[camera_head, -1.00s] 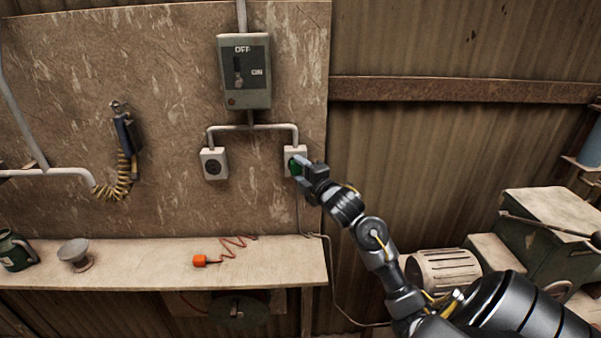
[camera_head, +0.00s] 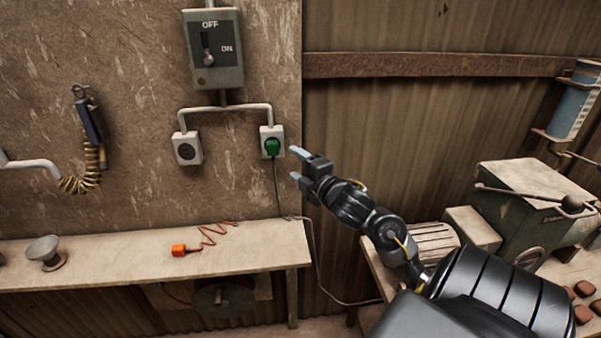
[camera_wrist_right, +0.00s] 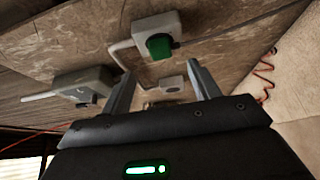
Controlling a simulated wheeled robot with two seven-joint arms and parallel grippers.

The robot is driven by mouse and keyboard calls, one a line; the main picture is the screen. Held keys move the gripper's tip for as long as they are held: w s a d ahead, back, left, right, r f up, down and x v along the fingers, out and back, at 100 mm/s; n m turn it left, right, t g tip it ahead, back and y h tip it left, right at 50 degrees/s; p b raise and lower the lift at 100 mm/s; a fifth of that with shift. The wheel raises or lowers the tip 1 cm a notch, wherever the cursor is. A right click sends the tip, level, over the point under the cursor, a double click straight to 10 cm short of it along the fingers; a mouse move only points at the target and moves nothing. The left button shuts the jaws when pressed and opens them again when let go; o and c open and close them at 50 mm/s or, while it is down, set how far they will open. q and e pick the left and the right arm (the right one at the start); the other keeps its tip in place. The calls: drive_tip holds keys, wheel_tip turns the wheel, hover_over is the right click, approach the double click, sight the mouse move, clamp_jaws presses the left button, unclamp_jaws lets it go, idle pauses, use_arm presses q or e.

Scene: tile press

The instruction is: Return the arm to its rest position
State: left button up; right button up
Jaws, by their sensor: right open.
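My right gripper (camera_head: 297,164) is open and empty, just to the right of and below the green plug (camera_head: 272,147). The plug sits in the right wall socket (camera_head: 266,131), and its cord hangs down below it. In the right wrist view the green plug (camera_wrist_right: 159,46) shows beyond and between the two open fingers (camera_wrist_right: 158,88), apart from them. My right arm reaches in from the lower right. My left gripper is not in view.
An empty socket (camera_head: 187,147) and a switch box (camera_head: 213,50) are on the wall board. An orange plug (camera_head: 179,250) lies on the shelf (camera_head: 120,262) near a grey cup-like object (camera_head: 46,252). A green machine (camera_head: 535,205) stands at the right.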

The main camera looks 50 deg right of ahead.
drive_tip(key=shift+s+a, duration=0.15)
drive_tip(key=shift+s, duration=0.6)
drive_tip(key=s+a+f+m+g, duration=0.2)
drive_tip(key=s+a+f+m, duration=0.1)
drive_tip(key=f, duration=0.4)
drive_tip(key=s+a+f+m+g, duration=0.2)
drive_tip(key=s+a+f+g, duration=0.1)
drive_tip(key=f, duration=0.4)
drive_tip(key=s+a+f+m+g, duration=0.2)
drive_tip(key=s+a+f+m, duration=0.1)
drive_tip(key=f, duration=0.4)
drive_tip(key=s+a+f+m+g+y, duration=0.2)
drive_tip(key=s+a+f+m+g, duration=0.15)
drive_tip(key=s+a+f, duration=0.35)
drive_tip(key=s+a+f+m+g+y, duration=0.1)
drive_tip(key=s+a+f+m+g, duration=0.25)
drive_tip(key=s+a, duration=0.4)
wheel_tip(320, 180, down, 29)
drive_tip(key=s+d+n+g+b, duration=0.1)
drive_tip(key=s+d+g+b, duration=0.1)
drive_tip(key=s, duration=0.1)
drive_tip(key=s+d+f+b, duration=0.2)
drive_tip(key=s+d+f, duration=0.1)
drive_tip(key=s+f, duration=1.3)
drive_tip(key=shift+f+g, duration=0.4)
drive_tip(key=shift+f, duration=0.15)
